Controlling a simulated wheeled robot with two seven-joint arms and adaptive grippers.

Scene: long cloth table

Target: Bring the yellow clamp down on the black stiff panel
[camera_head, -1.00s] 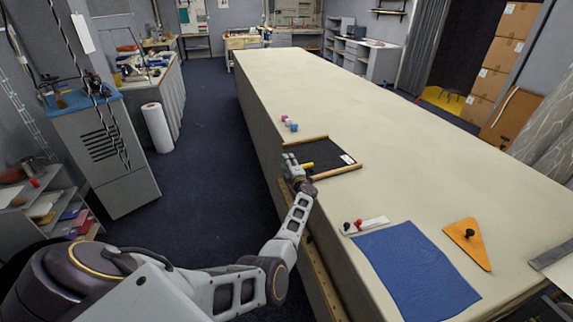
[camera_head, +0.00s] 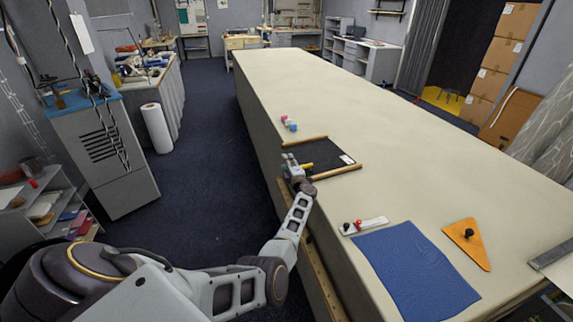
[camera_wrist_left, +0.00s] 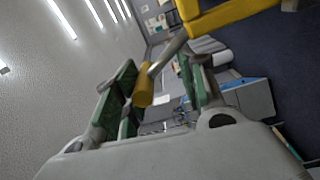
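The black stiff panel (camera_head: 328,153) lies flat at the table's left edge in the head view, between two wooden strips. The yellow clamp (camera_head: 307,166) shows small at the panel's near left side. In the left wrist view its yellow body (camera_wrist_left: 232,15) is at the top, and a metal bar runs to its yellow handle (camera_wrist_left: 145,85). My left gripper (camera_head: 289,158) is at the table edge beside the clamp. In the wrist view its green-padded fingers (camera_wrist_left: 160,76) stand apart with the handle between them, nearer the left finger. A gap shows on the handle's right. My right gripper is not seen.
The far and right parts of the table (camera_head: 400,135) are clear.

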